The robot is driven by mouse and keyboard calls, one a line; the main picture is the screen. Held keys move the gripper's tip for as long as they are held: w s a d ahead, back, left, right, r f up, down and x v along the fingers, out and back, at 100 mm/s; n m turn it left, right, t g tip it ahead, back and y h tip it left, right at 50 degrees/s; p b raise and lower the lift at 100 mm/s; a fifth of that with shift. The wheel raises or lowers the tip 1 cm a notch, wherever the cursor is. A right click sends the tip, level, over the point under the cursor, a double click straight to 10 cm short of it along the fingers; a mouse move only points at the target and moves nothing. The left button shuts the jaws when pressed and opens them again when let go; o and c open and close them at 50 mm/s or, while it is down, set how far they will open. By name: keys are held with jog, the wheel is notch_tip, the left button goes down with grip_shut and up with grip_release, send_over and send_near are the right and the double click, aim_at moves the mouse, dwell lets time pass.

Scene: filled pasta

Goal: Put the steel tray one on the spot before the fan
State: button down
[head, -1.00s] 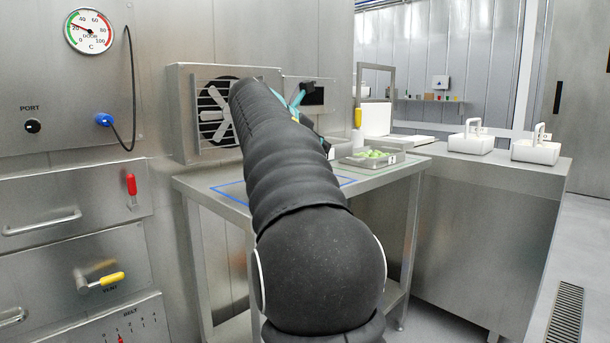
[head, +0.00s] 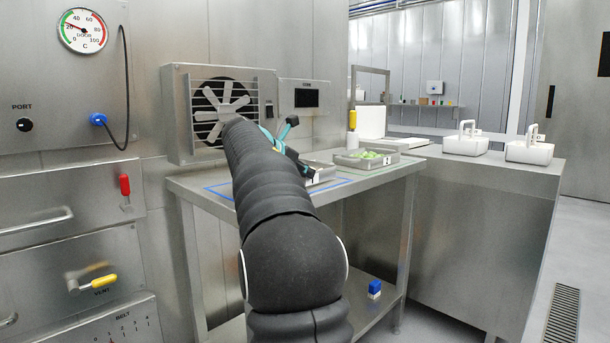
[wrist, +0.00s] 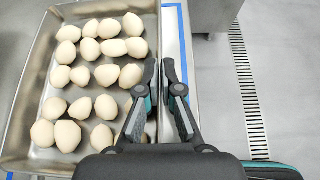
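Steel tray one (wrist: 40,68), holding rows of pale filled pasta (wrist: 92,75), fills the left of the wrist view. In the head view it shows as a small piece with a white label (head: 317,178), mostly hidden by my arm. My gripper (wrist: 160,68) has its fingers on either side of the tray's right wall, with only a thin gap, shut on it. The fan (head: 222,102) is in the wall behind my arm. A blue outline (head: 218,193) marks the spot on the steel table before it. One blue line (wrist: 181,40) runs just right of the tray.
A second tray (head: 366,165) with green pieces stands to the right on the same table. White caddies (head: 466,144) stand on the counter further right. A blue and white block (head: 374,289) lies on the lower shelf.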

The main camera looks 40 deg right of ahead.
jog(key=c, duration=1.3)
grip_release()
jog(key=shift+r, duration=0.15)
jog(key=p+v, duration=0.1)
jog(key=v, duration=1.1)
jog(key=shift+p, duration=0.3)
jog(key=shift+s, duration=0.1)
